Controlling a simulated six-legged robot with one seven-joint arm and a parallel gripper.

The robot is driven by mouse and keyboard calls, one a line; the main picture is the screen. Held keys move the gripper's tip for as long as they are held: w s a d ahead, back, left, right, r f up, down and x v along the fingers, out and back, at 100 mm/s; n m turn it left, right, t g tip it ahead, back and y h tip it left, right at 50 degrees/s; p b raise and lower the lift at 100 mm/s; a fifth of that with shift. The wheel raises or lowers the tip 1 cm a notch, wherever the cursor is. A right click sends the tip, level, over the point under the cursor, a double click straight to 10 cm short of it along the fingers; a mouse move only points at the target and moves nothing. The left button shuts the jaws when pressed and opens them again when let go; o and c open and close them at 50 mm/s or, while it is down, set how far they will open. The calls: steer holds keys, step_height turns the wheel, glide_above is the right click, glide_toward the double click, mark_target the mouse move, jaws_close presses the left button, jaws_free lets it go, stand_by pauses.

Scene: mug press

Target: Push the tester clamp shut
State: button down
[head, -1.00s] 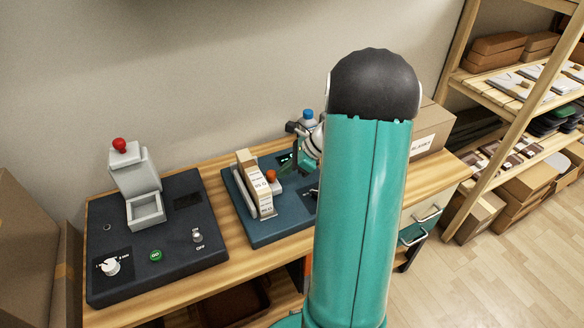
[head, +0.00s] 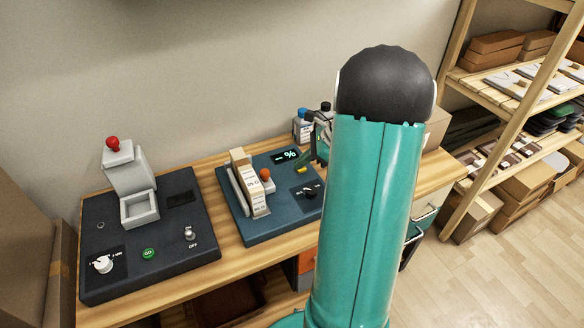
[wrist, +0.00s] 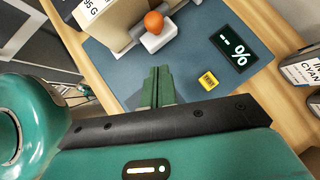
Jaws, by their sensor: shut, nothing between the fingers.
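The tester is a blue slab (head: 262,222) on the bench, with a lit display (head: 286,156) showing dashes and a percent sign. Its clamp is a pale grey block with an orange ball knob (head: 265,173). A tan carton (head: 243,168) with white labels stands upright on the tester, beside the clamp. In the wrist view the orange knob (wrist: 153,22) sits on the block (wrist: 158,40), close to the carton; contact is unclear. My gripper (wrist: 159,72), with green fingers together and empty, is apart from the knob. In the head view my arm partly hides it.
A dark press (head: 150,235) with a red ball knob (head: 112,142) stands left on the bench. Wooden shelves (head: 510,110) with boxes are at right.

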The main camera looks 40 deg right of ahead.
steer(key=v, duration=0.6)
steer(key=shift+r, duration=0.2)
steer(key=a+r+n+g+h, duration=0.1)
steer(key=a+r+n, duration=0.4)
steer(key=a, duration=0.4)
steer(key=a+r+n+g+h, duration=0.25)
steer(key=a+n, duration=0.35)
steer(key=a, duration=0.4)
steer(key=s+a+r+n+t+h, duration=0.2)
steer(key=s+a+n, duration=0.8)
steer(key=a+n, duration=0.5)
steer(key=shift+s+r+n+t+h, duration=0.25)
steer(key=shift+r+n+t+h, duration=0.1)
steer(key=shift+r+t, duration=0.3)
